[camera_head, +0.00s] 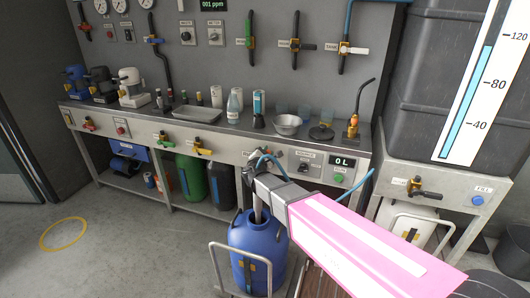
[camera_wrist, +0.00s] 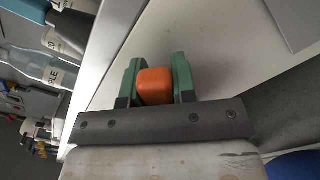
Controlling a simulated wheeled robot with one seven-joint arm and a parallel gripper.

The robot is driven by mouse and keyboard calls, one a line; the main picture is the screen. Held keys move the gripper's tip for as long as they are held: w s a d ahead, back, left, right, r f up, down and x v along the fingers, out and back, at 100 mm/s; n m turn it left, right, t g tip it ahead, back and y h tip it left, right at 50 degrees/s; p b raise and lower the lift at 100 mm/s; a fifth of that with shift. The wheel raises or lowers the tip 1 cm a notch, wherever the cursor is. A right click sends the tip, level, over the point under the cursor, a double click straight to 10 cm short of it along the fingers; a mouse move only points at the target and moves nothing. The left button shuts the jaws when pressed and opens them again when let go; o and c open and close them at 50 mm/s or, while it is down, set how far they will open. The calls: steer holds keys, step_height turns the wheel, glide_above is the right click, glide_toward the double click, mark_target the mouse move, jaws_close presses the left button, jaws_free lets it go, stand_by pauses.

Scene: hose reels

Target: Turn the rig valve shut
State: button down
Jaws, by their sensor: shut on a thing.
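In the wrist view, an orange block-shaped handle (camera_wrist: 155,87) sits between the two green fingertips of my gripper (camera_wrist: 154,78). The fingers press on it from both sides, so my gripper is shut on it. In the head view, my gripper (camera_head: 250,176) is at the front face of the steel bench, left of the panel reading "0 L". The gripper hides most of the handle there, and I cannot read the label beside it. I cannot tell from these frames how far the handle is turned.
A blue drum (camera_head: 254,238) stands on a trolley just below my gripper. A bottle (camera_wrist: 45,69) stands on the bench.

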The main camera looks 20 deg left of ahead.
steer(key=shift+d+f+m, duration=0.15)
steer(key=shift+m, duration=0.15)
steer(key=c, duration=0.9)
jaws_free()
steer(key=shift+s, duration=0.1)
steer(key=shift+s, duration=3.7)
